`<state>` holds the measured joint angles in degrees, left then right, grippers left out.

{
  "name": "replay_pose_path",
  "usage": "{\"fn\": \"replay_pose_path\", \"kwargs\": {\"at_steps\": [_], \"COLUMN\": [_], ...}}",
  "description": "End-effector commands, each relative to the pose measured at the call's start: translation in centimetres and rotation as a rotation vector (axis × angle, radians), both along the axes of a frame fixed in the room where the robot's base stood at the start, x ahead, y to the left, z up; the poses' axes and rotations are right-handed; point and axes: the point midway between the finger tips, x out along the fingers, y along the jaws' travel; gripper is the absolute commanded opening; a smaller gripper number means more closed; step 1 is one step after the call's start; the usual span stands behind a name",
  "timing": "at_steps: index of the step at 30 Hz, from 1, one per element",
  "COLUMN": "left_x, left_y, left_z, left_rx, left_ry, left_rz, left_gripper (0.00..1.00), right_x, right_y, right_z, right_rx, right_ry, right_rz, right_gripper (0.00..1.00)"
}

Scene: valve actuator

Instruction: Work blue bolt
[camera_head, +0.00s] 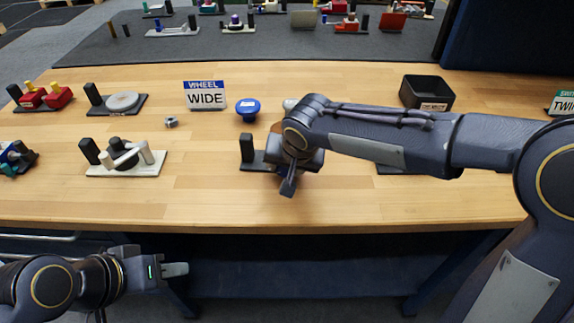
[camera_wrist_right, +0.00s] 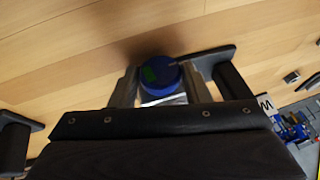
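A blue round bolt head (camera_wrist_right: 155,71) with a green patch shows in the right wrist view. My right gripper (camera_head: 289,186) reaches down over a fixture with a dark base and upright black post (camera_head: 247,149); the post also shows in the wrist view (camera_wrist_right: 232,82). The right fingers flank the blue head on both sides, close against it; whether they grip it is unclear. In the head view, my right arm and gripper hide the bolt and most of the fixture. My left gripper (camera_head: 176,269) is low in front of the table, away from the fixtures; its finger gap is not clear.
A blue knob (camera_head: 248,106) and a "WHEEL WIDE" sign (camera_head: 205,95) stand behind the fixture. A nut (camera_head: 171,122) and a white-handled fixture (camera_head: 125,158) are left. A black bin (camera_head: 427,92) is at right. The front table strip is clear.

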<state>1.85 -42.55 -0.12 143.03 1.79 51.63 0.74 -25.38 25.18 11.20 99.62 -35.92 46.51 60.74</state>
Motion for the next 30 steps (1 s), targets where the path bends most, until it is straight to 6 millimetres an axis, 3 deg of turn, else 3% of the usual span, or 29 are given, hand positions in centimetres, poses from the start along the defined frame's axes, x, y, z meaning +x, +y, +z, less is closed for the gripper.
{"fn": "replay_pose_path", "kwargs": {"at_steps": [1,6,11,21,30], "left_x": [0.0,0.0,0.0,0.0,0.0], "left_y": [0.0,0.0,0.0,0.0,0.0], "left_z": [0.0,0.0,0.2,1.9,1.9], "left_rx": [0.000,0.000,0.000,0.000,0.000], "left_ry": [0.000,0.000,0.000,0.000,0.000], "left_rz": [0.000,0.000,0.000,0.000,0.000], "left_gripper": [0.36,0.36,0.36,0.36,0.36], "right_x": [0.0,0.0,-0.1,0.0,0.1], "right_y": [0.0,0.0,0.3,0.9,0.8], "right_z": [0.0,0.0,0.1,0.2,0.0], "right_rx": [0.000,0.000,-0.058,-0.445,-0.497], "right_ry": [0.000,0.000,0.006,0.034,0.037], "right_rz": [0.000,0.000,0.005,0.004,0.000], "right_gripper": [0.36,0.17,0.17,0.17,0.17]}}
